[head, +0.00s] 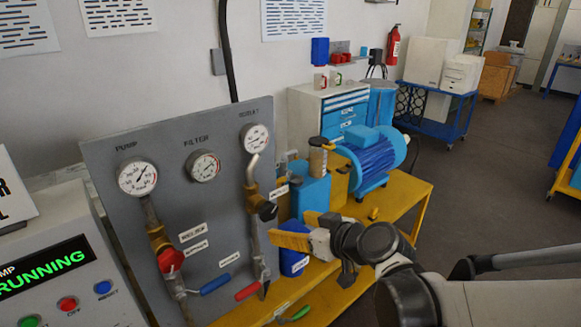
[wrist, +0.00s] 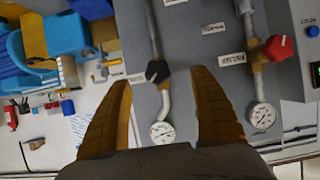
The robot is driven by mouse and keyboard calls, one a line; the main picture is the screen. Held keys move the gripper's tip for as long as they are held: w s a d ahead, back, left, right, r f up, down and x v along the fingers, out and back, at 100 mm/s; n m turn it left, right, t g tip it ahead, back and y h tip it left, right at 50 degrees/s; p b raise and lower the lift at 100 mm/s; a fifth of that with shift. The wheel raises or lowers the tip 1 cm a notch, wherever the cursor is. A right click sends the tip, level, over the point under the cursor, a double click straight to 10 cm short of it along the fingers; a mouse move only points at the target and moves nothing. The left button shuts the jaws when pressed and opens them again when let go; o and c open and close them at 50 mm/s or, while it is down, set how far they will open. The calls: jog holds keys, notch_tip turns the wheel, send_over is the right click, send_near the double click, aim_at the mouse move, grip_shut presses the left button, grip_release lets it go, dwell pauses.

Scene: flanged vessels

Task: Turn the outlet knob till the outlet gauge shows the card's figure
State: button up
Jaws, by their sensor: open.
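The outlet gauge (head: 255,137) is a white dial at the top right of the grey panel; its reading is too small to tell. It also shows in the wrist view (wrist: 162,132), between my fingers. The outlet knob (head: 266,211) is black, on the pipe below that gauge. In the wrist view the knob (wrist: 157,71) appears between my fingertips, seemingly beyond them. My gripper (head: 290,228) has yellow fingers, is open and empty, and is right of the knob, apart from it in the head view. I cannot make out a card with a legible figure.
The panel also bears a pump gauge (head: 137,177), a filter gauge (head: 203,166) and a red relief knob (head: 170,260). Blue (head: 215,284) and red (head: 248,291) lever handles stick out low. A blue motor (head: 369,152) stands on the yellow bench behind my gripper.

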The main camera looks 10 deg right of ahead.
aim_at(271, 213)
jog(key=b+x, duration=0.1)
jog(key=x, duration=0.2)
jog(key=r+x, duration=0.1)
jog(key=x, duration=0.3)
jog(key=w+b+x, duration=0.1)
jog(key=x, duration=0.3)
jog(key=shift+w+d+r+b, duration=0.1)
jog(key=shift+w+r+b, duration=0.05)
jog(key=shift+r+b, duration=0.15)
jog(key=shift+c, duration=0.2)
jog(key=c, duration=1.1)
